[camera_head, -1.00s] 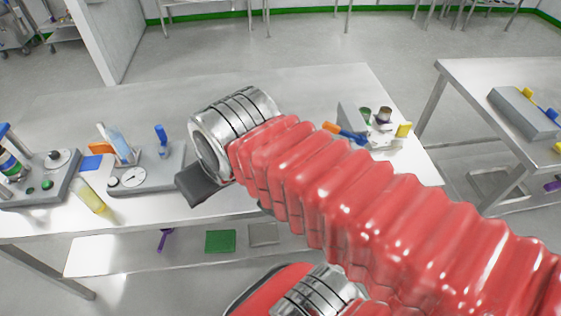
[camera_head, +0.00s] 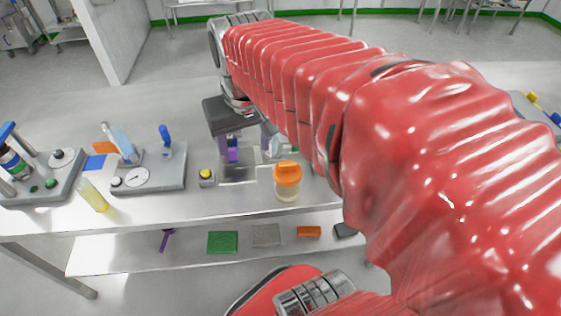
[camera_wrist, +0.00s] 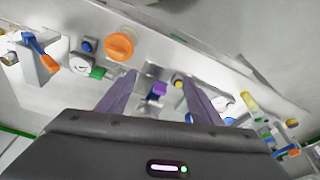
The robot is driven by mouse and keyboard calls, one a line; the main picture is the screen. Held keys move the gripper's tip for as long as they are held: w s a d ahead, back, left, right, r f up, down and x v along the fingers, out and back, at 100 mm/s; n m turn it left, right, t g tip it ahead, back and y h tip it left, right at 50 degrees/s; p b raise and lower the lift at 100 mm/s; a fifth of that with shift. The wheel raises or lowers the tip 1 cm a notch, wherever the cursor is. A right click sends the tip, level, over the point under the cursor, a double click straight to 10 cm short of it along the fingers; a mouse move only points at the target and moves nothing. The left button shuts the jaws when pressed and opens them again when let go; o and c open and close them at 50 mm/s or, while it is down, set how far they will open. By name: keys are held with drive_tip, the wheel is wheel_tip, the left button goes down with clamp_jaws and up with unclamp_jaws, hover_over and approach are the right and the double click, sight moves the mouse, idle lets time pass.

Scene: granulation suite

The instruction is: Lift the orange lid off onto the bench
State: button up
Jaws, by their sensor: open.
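The orange lid (camera_head: 287,173) sits on a clear jar (camera_head: 287,192) with pale contents, upright near the bench's front edge. In the wrist view the lid (camera_wrist: 120,46) shows at the upper left, outside the fingers. My gripper (camera_head: 246,150) points down over the bench, left of and behind the jar. Its two fingers are spread apart, and the gripper also shows in the wrist view (camera_wrist: 158,80). A small purple item (camera_wrist: 158,89) shows in the gap between the fingers; I cannot tell whether it touches them. The bench (camera_head: 240,203) is pale metal.
A small box with a yellow button (camera_head: 206,176) stands left of the jar. A grey device with a dial (camera_head: 150,178) and a yellow bottle (camera_head: 93,196) are farther left. A lower shelf (camera_head: 140,259) holds flat items. My arm hides the bench's right part.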

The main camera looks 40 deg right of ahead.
drive_tip(key=d+f+m+g, duration=0.1)
drive_tip(key=d+m+g, duration=0.1)
drive_tip(key=d, duration=1.1)
drive_tip(key=shift+f+m+g+y, duration=0.15)
drive_tip(key=shift+m+g+y, duration=0.2)
drive_tip(key=shift+m, duration=0.35)
drive_tip(key=shift+w, duration=0.1)
hover_over(288, 163)
drive_tip(key=shift+d+f, duration=0.1)
drive_tip(key=shift+f, duration=4.2)
drive_tip(key=shift+f, duration=2.6)
drive_tip(key=shift+c, duration=0.2)
drive_tip(key=c, duration=1.1)
